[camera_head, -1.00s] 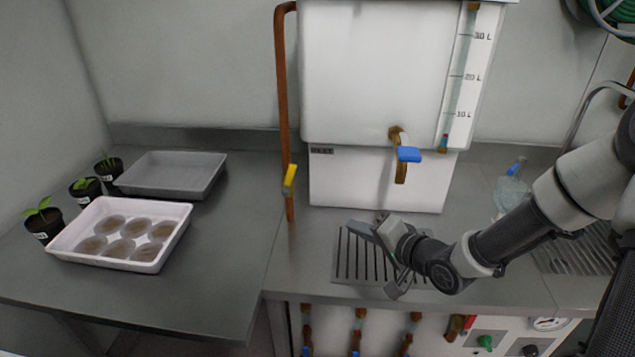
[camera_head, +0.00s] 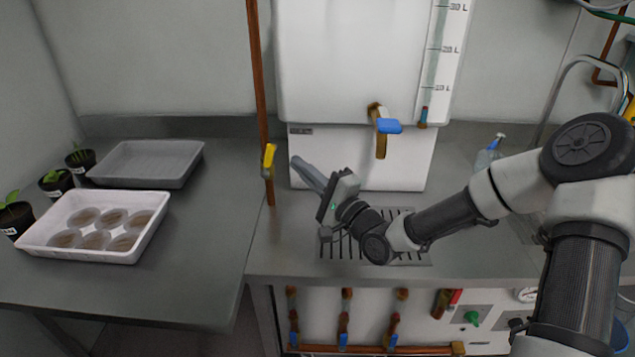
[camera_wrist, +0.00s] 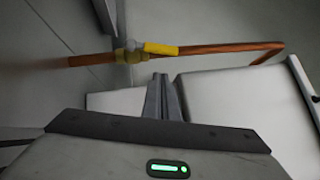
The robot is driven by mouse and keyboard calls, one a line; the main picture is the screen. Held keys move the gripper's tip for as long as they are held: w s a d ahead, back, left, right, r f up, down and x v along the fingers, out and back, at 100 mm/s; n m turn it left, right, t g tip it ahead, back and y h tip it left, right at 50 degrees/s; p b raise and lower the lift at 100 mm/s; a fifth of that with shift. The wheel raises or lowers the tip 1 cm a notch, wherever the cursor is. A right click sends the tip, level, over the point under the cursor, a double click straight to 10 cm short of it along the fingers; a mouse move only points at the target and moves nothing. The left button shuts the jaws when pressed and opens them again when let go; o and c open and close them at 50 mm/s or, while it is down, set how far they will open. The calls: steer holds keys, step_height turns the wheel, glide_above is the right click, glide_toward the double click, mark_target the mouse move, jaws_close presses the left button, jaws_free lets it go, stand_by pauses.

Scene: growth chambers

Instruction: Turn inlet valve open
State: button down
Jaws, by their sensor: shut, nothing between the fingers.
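The inlet valve's yellow lever (camera_head: 269,160) is on the vertical copper pipe (camera_head: 258,80) left of the white tank (camera_head: 350,60). In the head view the lever lies roughly along the pipe, slightly tilted. In the wrist view the yellow lever (camera_wrist: 160,48) also lies nearly along the copper pipe (camera_wrist: 215,49), joined at a brass body (camera_wrist: 130,56). My gripper (camera_head: 296,162) is shut and empty, its fingertips pointing at the lever from the right with a small gap. In the wrist view the closed fingers (camera_wrist: 161,80) sit just below the lever.
A blue-handled tap (camera_head: 388,126) juts from the tank front, right of my gripper. A drain grate (camera_head: 335,245) lies below my wrist. A white tray of round dishes (camera_head: 150,235), a grey tray (camera_head: 150,180) and potted seedlings (camera_head: 55,183) stand on the left bench.

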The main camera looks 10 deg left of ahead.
mark_target(272, 154)
steer(key=a, duration=0.2)
steer(key=a+r, duration=0.1)
steer(key=shift+s+a, duration=0.25)
steer(key=r+n+g+p, duration=0.1)
steer(key=p, duration=0.1)
steer(key=a+n+h+p, duration=0.1)
steer(key=p, duration=0.1)
steer(key=shift+a+r+n+g+p, duration=0.25)
steer(key=shift+r+n+g+p, duration=0.05)
steer(key=shift+r+g+p, duration=0.1)
steer(key=shift+f+h, duration=0.2)
steer(key=shift+h, duration=0.1)
steer(key=shift+d, duration=0.1)
